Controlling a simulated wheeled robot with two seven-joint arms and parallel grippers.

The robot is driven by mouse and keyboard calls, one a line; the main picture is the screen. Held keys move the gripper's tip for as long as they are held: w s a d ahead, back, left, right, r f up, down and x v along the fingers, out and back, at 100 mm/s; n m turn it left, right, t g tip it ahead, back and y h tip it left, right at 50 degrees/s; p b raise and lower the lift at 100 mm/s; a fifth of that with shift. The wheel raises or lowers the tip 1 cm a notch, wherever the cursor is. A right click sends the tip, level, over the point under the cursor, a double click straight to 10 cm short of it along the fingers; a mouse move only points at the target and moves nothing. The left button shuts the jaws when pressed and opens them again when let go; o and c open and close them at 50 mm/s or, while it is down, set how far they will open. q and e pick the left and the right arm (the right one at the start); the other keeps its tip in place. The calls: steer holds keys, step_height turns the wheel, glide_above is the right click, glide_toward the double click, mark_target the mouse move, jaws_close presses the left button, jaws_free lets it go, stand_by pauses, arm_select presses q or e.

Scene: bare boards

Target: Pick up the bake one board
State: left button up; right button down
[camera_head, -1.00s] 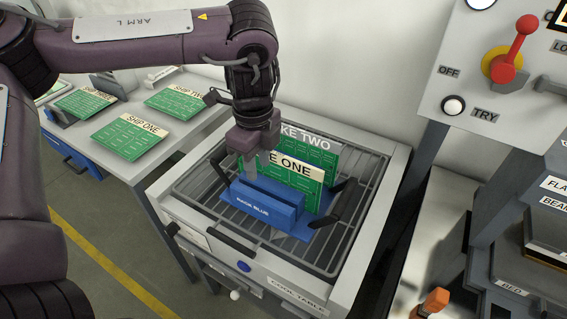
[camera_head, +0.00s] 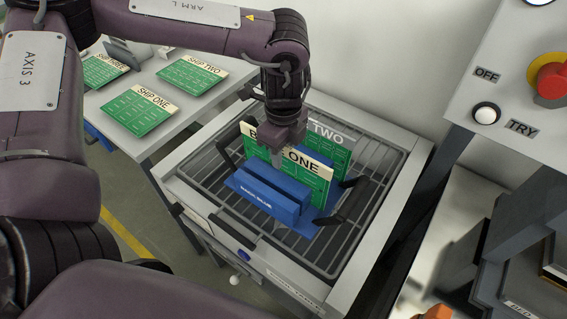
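The bake one board (camera_head: 310,176) is green with a cream label strip. It stands upright in the blue rack (camera_head: 268,200) on the cooling table. My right gripper is not in view.
The cool table's wire grate (camera_head: 335,240) surrounds the rack, with black handles at the rack's ends. The ship one board (camera_head: 140,109) and ship two board (camera_head: 192,75) lie on the side table at left. A control panel (camera_head: 520,95) stands at right.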

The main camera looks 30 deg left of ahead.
arm_select(q)
steer(key=shift+f, duration=0.75)
jaws_close()
steer(key=shift+r, duration=0.15)
